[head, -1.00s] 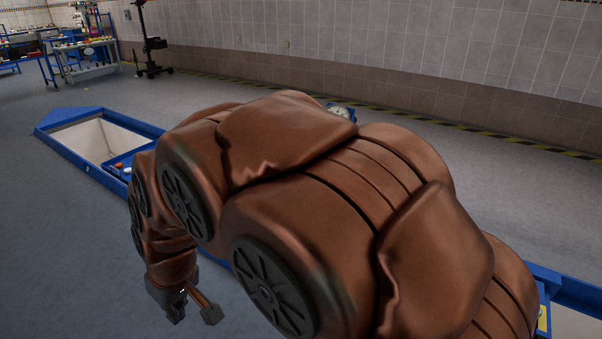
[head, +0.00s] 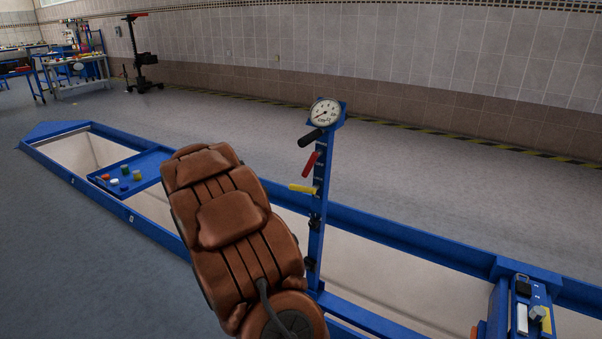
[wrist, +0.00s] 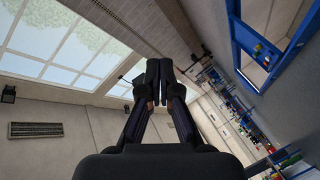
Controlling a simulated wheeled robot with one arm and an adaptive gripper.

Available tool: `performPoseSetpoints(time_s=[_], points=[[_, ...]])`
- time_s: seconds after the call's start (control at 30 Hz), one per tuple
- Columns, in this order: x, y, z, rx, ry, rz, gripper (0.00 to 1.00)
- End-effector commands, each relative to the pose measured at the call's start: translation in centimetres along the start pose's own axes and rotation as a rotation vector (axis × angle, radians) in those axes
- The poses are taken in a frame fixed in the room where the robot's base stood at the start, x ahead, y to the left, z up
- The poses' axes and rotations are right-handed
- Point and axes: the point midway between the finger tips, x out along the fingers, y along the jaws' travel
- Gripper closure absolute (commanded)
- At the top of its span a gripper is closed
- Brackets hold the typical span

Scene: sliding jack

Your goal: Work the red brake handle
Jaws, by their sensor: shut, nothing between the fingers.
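The red brake handle (head: 309,163) sits on the blue upright post (head: 319,210) in the head view. It lies between a black handle (head: 310,138) above and a yellow handle (head: 302,188) below. A round dial gauge (head: 325,111) tops the post. My brown arm stands left of the post, in front of the pit. My gripper (wrist: 158,72) shows in the wrist view with its dark fingers together and nothing between them. The handles are not in the wrist view, and the head view does not show my gripper clearly, so its distance from the red handle cannot be told.
A long blue-framed pit (head: 400,238) runs across the floor. A blue tray (head: 148,170) with small coloured items spans it at left. A blue carriage (head: 530,310) sits on it at right. A black stand (head: 139,60) and workbenches (head: 78,75) are far back. Grey floor is clear around the pit.

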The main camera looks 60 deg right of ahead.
Motion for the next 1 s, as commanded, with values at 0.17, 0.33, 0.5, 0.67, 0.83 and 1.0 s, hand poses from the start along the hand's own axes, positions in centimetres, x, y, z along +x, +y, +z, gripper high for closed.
performPoseSetpoints(time_s=[0.17,0.33,0.5,0.67,0.83,1.0], points=[[4.4,3.2,6.9,-0.114,-0.109,0.237,1.00],[5.6,5.6,10.8,-0.192,-0.193,0.378,1.00],[6.0,6.7,12.2,-0.222,-0.228,0.426,1.00],[7.1,7.3,12.5,-0.223,-0.230,0.429,1.00],[9.1,8.2,12.8,-0.221,-0.229,0.431,1.00],[11.1,9.1,13.3,-0.222,-0.230,0.426,1.00]])
